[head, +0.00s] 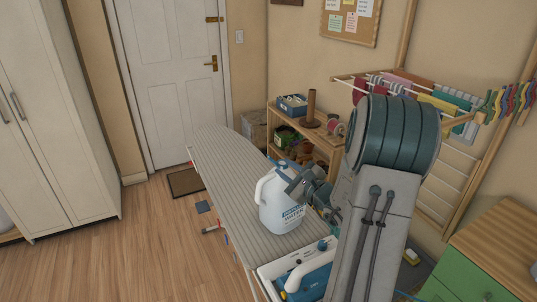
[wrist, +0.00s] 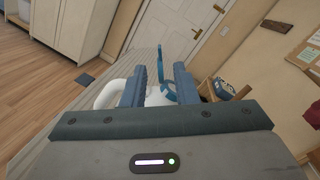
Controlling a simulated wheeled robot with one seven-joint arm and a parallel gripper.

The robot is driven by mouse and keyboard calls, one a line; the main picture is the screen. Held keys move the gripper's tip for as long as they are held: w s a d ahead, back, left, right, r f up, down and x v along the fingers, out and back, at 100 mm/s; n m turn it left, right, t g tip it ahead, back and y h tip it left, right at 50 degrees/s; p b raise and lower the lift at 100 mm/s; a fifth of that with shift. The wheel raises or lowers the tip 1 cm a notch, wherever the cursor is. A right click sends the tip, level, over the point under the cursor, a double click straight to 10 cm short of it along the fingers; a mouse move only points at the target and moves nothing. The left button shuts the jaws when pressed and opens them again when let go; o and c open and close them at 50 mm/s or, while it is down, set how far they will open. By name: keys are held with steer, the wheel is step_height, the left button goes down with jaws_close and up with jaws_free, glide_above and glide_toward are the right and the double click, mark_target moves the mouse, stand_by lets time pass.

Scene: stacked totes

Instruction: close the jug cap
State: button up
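A white jug (head: 283,207) with a blue and white label stands upright on the striped ironing board (head: 222,165). Its white body (wrist: 155,98) and handle (wrist: 108,95) show in the wrist view, partly behind my fingers. The blue cap (wrist: 163,52) stands up from the jug's top, seen between and beyond the fingers, and looks open. Contact with the jug cannot be told.
An iron (head: 308,272) sits at the board's near end. A wooden shelf (head: 310,135) with a blue box (head: 292,104) stands behind, and a drying rack (head: 425,100) hangs at right. The board's far half is clear.

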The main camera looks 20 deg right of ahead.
mark_target(271, 158)
steer(key=p+x, duration=0.2)
steer(key=x, duration=0.6)
steer(key=shift+w+a, duration=0.1)
steer(key=shift+w, duration=0.3)
jaws_close()
